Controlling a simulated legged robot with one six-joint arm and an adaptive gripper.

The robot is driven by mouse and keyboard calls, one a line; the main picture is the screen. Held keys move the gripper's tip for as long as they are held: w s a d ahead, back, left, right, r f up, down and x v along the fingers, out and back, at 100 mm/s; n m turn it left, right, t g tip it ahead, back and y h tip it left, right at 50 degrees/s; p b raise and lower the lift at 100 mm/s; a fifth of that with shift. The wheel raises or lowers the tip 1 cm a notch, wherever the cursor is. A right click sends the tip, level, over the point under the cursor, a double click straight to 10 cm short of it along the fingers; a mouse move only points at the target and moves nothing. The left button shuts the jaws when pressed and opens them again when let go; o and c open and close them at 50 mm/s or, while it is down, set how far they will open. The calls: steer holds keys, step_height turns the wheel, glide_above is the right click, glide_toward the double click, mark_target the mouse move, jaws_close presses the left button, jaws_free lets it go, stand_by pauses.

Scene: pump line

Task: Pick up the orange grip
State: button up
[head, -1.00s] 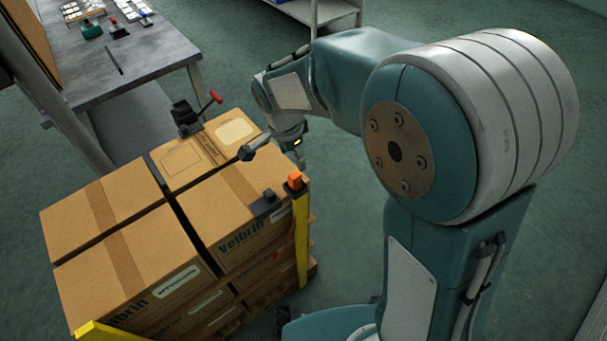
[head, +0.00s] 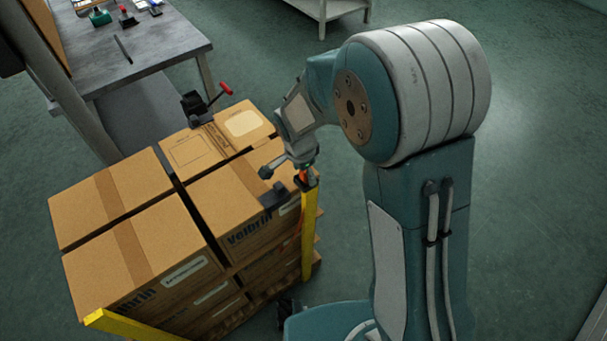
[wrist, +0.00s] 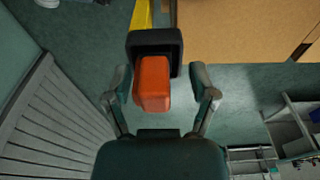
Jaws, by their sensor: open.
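The orange grip (wrist: 152,84) is a small block with rounded edges on a dark square base (wrist: 170,44). In the head view the orange grip (head: 303,176) shows only partly at the top of the yellow corner post (head: 308,235), by the front right corner of the stacked boxes. My gripper (wrist: 162,90) is open in the wrist view, with one finger on each side of the orange grip and a gap visible on both sides. In the head view my gripper (head: 304,170) is right over the post top, and its fingers are hard to make out.
Cardboard boxes (head: 125,240) stand stacked on a pallet beside the post. A grey workbench (head: 150,50) is at back left.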

steer(key=shift+d, duration=0.25)
steer(key=c, duration=0.9)
steer(key=shift+d, duration=0.15)
jaws_close()
steer(key=shift+r, duration=0.1)
